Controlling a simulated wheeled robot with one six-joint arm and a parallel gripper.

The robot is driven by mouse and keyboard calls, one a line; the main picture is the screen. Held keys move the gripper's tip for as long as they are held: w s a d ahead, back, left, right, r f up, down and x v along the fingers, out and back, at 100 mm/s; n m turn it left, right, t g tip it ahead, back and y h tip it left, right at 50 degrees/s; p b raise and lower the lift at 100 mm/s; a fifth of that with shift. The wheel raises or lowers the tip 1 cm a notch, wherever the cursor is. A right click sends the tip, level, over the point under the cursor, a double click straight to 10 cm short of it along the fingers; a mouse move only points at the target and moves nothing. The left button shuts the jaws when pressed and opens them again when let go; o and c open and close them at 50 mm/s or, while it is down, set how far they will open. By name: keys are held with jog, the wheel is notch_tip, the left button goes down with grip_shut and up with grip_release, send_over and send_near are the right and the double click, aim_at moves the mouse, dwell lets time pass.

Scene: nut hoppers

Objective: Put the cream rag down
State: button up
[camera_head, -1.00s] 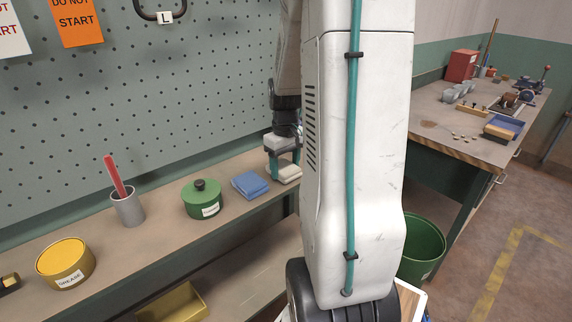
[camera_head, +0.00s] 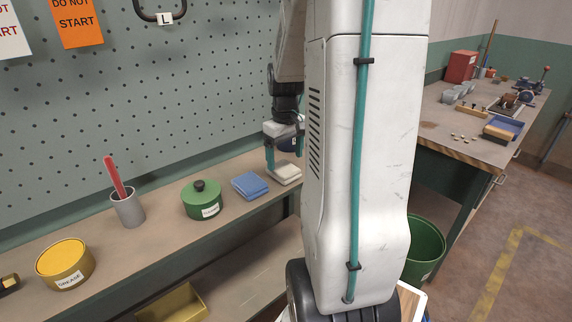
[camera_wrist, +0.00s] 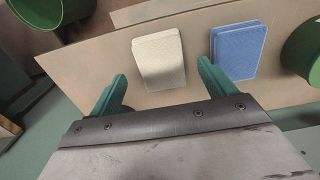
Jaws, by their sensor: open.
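The cream rag (camera_head: 287,173) is a folded pad lying flat on the bench shelf, just right of the blue rag (camera_head: 250,185). In the wrist view the cream rag (camera_wrist: 159,60) lies beyond and between my fingertips, with the blue rag (camera_wrist: 237,50) beside it on the right. My gripper (camera_head: 284,151) is above the cream rag in the head view, and it also shows in the wrist view (camera_wrist: 162,80). Its two teal fingers are spread apart with nothing between them. My arm hides the shelf to the right of the rag in the head view.
A green lidded tin (camera_head: 203,199), a grey cup (camera_head: 128,208) with a red-handled tool and a yellow grease tin (camera_head: 65,263) stand left on the shelf. The pegboard (camera_head: 170,90) rises behind. A green bin (camera_head: 425,250) stands on the floor.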

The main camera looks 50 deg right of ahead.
aim_at(285, 168)
notch_tip(285, 168, up, 8)
jog(key=s+a+r+n, duration=0.1)
jog(key=a+r, duration=0.1)
jog(key=a, duration=0.6)
jog(key=s+a+r, duration=0.1)
jog(key=a+r, duration=0.1)
jog(key=a, duration=0.7)
jog(key=s+a+f+n+t, duration=0.1)
jog(key=s+a, duration=0.9)
jog(key=a, duration=0.3)
jog(key=shift+s+f+n, duration=0.2)
jog(key=shift+f+n, duration=0.1)
jog(key=shift+o, duration=0.5)
